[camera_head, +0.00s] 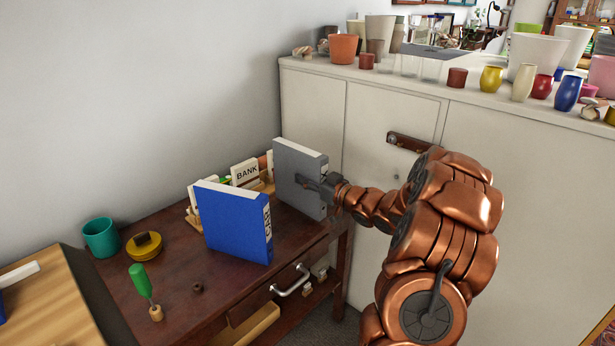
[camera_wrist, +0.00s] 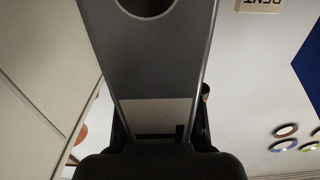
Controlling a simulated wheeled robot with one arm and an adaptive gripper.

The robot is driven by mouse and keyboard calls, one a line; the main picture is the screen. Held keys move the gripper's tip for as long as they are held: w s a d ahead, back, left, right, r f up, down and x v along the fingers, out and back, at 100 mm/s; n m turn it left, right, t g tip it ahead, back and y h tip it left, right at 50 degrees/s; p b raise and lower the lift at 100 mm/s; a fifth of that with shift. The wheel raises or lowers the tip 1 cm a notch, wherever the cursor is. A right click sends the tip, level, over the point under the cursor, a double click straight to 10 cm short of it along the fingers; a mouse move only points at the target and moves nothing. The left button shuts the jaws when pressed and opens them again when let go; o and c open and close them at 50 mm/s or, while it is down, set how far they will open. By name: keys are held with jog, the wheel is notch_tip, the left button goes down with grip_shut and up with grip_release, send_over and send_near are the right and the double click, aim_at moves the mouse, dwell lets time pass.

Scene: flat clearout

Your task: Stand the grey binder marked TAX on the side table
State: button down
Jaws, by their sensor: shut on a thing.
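A grey binder (camera_head: 297,172) is upright at the right end of the dark wooden side table (camera_head: 190,285). My gripper (camera_head: 326,187) is shut on its spine from the right. I cannot tell whether its lower edge touches the tabletop. The gripper covers part of the spine, and no TAX lettering is readable. In the wrist view the grey binder (camera_wrist: 150,70) fills the middle, with its finger hole at the top and a pale label lower down. The gripper's dark fingers (camera_wrist: 160,135) lie on both sides of the spine.
A blue binder (camera_head: 232,222) stands just left of the grey one. Behind them is a rack with a BANK card (camera_head: 245,172). A teal cup (camera_head: 101,238), a yellow round tin (camera_head: 144,246) and a green-handled tool (camera_head: 141,281) are at left. A white cabinet (camera_head: 315,105) stands behind.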

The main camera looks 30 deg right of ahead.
jog(key=shift+f, duration=0.5)
jog(key=shift+f+b, duration=0.4)
jog(key=shift+f, duration=0.15)
jog(key=c, duration=0.7)
grip_release()
jog(key=shift+o, duration=0.2)
jog(key=shift+s, duration=0.1)
jog(key=v, duration=1.2)
